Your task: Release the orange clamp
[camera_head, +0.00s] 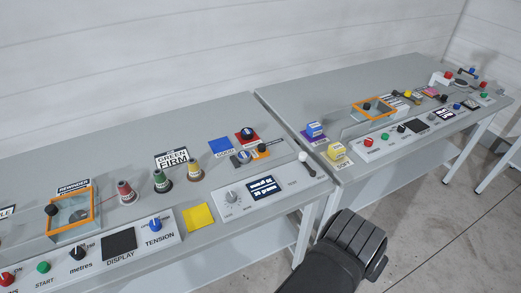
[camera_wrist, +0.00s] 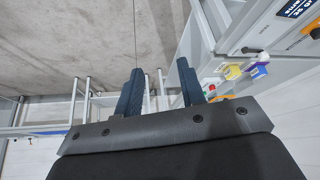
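In the head view my dark arm (camera_head: 348,250) stands in front of the gap between the tables.
Two grey tables carry panels and knobs. An orange-framed box (camera_head: 92,210) stands at left and another orange frame (camera_head: 361,115) on the far table. A white panel with a display (camera_head: 232,207) lies at the front edge.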

